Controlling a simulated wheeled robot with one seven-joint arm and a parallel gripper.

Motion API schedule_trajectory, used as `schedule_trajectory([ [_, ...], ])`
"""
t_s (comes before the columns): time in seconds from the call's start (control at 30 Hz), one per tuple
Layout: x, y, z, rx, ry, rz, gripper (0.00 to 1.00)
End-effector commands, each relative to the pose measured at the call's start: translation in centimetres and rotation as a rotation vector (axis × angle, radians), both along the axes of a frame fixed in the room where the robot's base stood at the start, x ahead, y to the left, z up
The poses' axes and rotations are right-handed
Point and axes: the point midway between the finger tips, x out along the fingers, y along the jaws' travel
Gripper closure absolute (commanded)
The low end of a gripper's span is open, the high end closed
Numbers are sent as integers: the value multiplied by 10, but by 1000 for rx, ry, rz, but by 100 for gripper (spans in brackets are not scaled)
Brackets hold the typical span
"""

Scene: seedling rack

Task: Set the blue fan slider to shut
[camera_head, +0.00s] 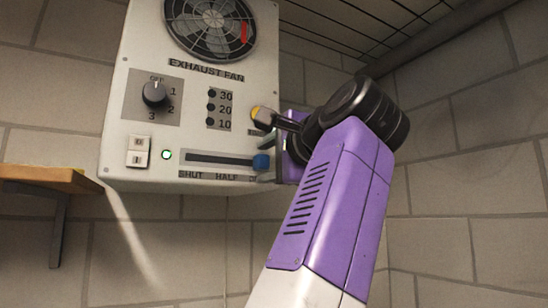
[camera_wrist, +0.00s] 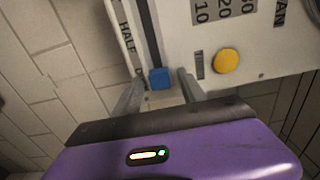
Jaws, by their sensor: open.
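The blue fan slider (camera_head: 261,162) sits at the right end of its dark horizontal slot (camera_head: 215,158) on the fan box, beyond the HALF label and far from SHUT. The label at its own end is partly hidden. In the wrist view the blue slider (camera_wrist: 160,78) is a small blue block near the tips of my gripper (camera_wrist: 156,85). My gripper is open, with one finger on each side of the slider. I cannot tell whether either finger touches it. In the head view my gripper (camera_head: 272,158) is at the box's lower right, mostly hidden behind my wrist.
The grey exhaust fan box (camera_head: 190,85) carries a fan (camera_head: 212,25), a black dial (camera_head: 155,93), a white rocker switch (camera_head: 138,151), a green lamp (camera_head: 166,155) and a yellow button (camera_wrist: 226,61) near my gripper. A wooden shelf (camera_head: 50,178) stands at the left.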

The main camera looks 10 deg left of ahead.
Motion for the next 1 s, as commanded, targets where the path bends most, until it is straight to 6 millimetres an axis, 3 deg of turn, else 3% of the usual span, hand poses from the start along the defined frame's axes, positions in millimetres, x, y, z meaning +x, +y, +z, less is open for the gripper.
schedule_trajectory([
  [0.37,5,4,-1,1,-1,0,53],
  [0.6,5,3,0,1,-1,0,100],
  [1.0,5,3,-1,0,0,0,100],
])
